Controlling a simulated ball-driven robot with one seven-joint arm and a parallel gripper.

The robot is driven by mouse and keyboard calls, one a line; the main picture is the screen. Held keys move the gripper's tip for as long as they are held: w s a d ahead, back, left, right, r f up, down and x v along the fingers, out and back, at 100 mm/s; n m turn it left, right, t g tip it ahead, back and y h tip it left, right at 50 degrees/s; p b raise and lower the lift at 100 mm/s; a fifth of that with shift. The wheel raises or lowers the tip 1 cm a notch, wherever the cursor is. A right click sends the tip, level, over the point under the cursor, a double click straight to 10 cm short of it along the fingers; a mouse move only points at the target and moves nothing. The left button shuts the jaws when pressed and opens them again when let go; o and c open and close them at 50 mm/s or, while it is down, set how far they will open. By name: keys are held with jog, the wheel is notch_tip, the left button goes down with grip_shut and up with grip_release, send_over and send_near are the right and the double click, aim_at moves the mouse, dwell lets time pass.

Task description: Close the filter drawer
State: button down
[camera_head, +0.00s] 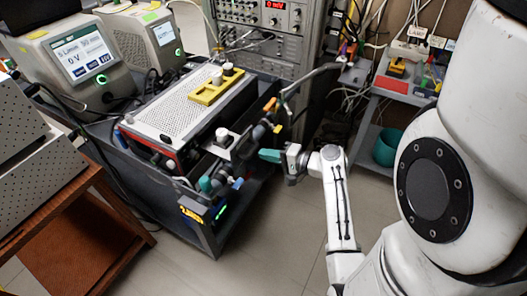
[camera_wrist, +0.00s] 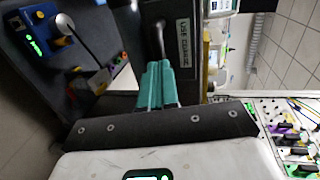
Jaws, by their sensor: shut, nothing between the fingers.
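My gripper (camera_head: 270,155) has teal fingers and is beside the right side of the instrument (camera_head: 180,110), a box with a perforated pale top and a red-edged front. In the wrist view my gripper (camera_wrist: 155,85) is shut with its two teal fingers together and nothing between them. Beyond the fingertips is a dark panel (camera_wrist: 192,75) with a printed label (camera_wrist: 184,42) and a curved metal handle (camera_wrist: 160,38). It may be the filter drawer; I cannot tell how far it stands out. Contact between fingers and panel is unclear.
The instrument sits on a dark cart (camera_head: 205,232) with fittings and tubes at its front. Two screen units (camera_head: 75,62) stand behind left, and a rack (camera_head: 262,25) behind. A brown table (camera_head: 70,215) is at left, a shelf with a teal bin (camera_head: 386,148) at right. Floor (camera_head: 265,250) in front is clear.

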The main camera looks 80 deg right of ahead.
jog(key=shift+x, duration=0.9)
